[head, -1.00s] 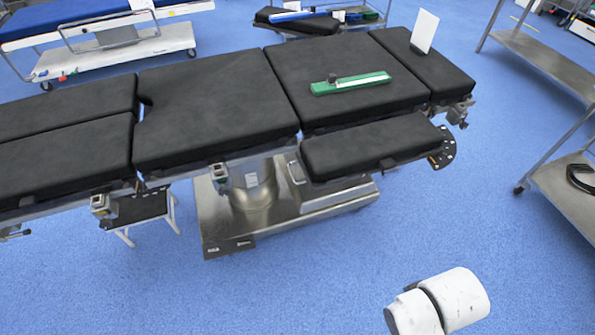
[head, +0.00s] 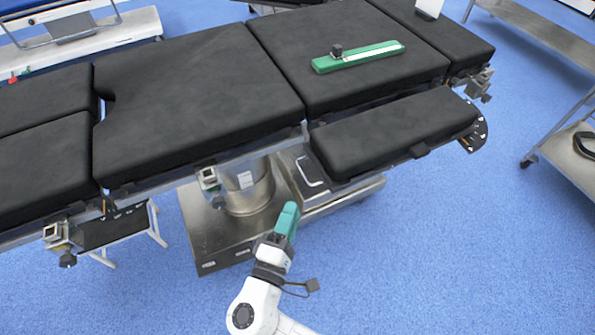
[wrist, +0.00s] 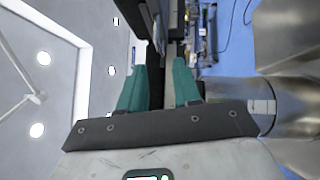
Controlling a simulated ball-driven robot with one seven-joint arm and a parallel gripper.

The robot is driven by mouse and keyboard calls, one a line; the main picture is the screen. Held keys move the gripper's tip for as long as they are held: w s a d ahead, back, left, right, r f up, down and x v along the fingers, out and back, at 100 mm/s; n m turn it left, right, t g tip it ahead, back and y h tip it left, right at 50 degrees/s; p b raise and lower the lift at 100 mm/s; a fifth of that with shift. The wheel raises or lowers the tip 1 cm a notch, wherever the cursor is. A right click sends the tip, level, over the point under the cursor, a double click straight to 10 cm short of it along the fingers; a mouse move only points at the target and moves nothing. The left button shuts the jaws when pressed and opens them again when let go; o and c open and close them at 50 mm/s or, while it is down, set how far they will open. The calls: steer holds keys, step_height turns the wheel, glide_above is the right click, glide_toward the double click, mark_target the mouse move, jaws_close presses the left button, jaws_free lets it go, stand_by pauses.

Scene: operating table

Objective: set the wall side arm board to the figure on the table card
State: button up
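The black padded arm board (head: 395,130) on the near side lies along the operating table (head: 200,90), about level with it. A dark, toothed plate (head: 478,132) shows at its right end. A sliver of another black pad (head: 285,3) shows at the far side; I cannot tell which board is the wall side one. The white card (head: 430,7) stands at the table's right end, cut off by the top edge, with no figure readable. My gripper (head: 290,207) is below and left of the near arm board, empty. The wrist view shows its teal fingers apart (wrist: 161,72).
A green gauge (head: 358,56) with a white scale and dark knob lies on the table pad. A rail clamp (head: 208,178) sticks out on the near side. The metal pedestal base (head: 215,235) is below. A steel trolley (head: 570,150) stands right; blue floor is clear at lower right.

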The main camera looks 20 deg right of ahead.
mark_target(305, 174)
steer(key=x, duration=1)
steer(key=shift+w+d, duration=0.1)
steer(key=shift+w, duration=0.3)
steer(key=shift+c, duration=0.2)
jaws_close()
